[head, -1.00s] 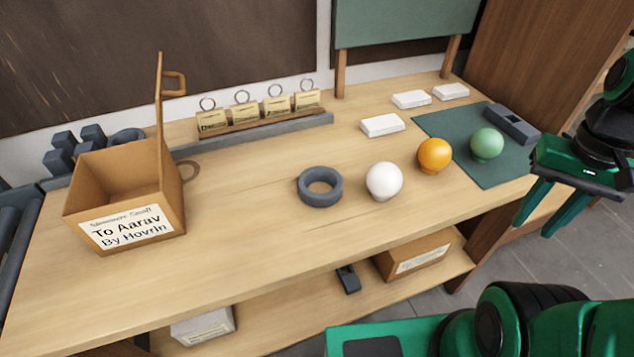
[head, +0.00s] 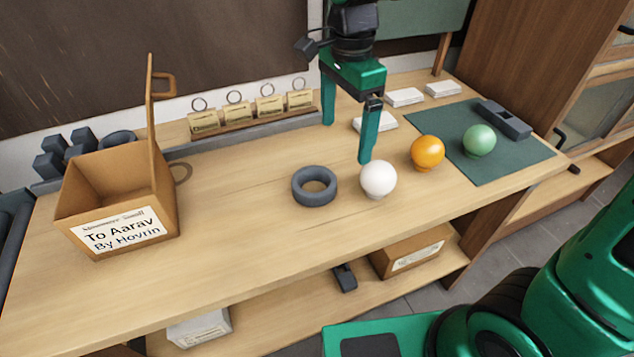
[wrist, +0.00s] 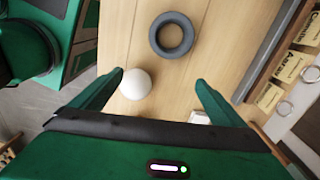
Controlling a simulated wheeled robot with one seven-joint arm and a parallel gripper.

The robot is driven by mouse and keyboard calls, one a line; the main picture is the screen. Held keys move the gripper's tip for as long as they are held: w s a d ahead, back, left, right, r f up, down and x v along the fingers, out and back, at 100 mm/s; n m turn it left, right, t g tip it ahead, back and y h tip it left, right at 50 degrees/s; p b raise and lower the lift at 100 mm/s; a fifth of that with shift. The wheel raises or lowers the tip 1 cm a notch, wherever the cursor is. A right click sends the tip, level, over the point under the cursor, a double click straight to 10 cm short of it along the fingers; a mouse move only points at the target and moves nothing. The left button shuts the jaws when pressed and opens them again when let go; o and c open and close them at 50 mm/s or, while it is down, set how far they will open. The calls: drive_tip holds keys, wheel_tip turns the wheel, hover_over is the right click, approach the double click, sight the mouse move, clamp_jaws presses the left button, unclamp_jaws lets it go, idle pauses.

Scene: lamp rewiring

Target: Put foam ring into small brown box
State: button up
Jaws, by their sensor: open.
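The grey foam ring (head: 296,187) lies flat on the wooden table, left of the white bulb. It also shows in the wrist view (wrist: 157,36), beyond my fingertips. The small brown box (head: 80,208) stands at the table's left side with its lid up and its top open; its label reads "To Aarav By Hovrin". My gripper (head: 347,142) is open and empty, pointing down above the table, behind and to the right of the ring. It also shows in the wrist view (wrist: 160,77) with its fingers wide apart.
A white bulb (head: 378,179) stands close to the ring's right. An orange bulb (head: 427,152) and a green bulb (head: 479,140) are farther right. A rack of tags (head: 236,116) stands at the back. The table between box and ring is clear.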

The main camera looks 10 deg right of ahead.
drive_tip(key=a+m, duration=0.1)
drive_tip(key=a, duration=0.5)
approach(309, 173)
drive_tip(key=s+f, duration=0.1)
drive_tip(key=s, duration=0.1)
drive_tip(key=shift+s+d+f, duration=0.1)
drive_tip(key=shift+d+f, duration=0.1)
drive_tip(key=shift+f, duration=0.9)
drive_tip(key=shift+s+d+f, duration=0.1)
drive_tip(key=shift+d+f, duration=0.05)
drive_tip(key=shift+f, duration=0.95)
drive_tip(key=shift+s+d+f, duration=0.1)
drive_tip(key=shift+d+f, duration=0.1)
drive_tip(key=shift+f, duration=0.9)
drive_tip(key=c, duration=1.2)
drive_tip(key=shift+r, duration=0.15)
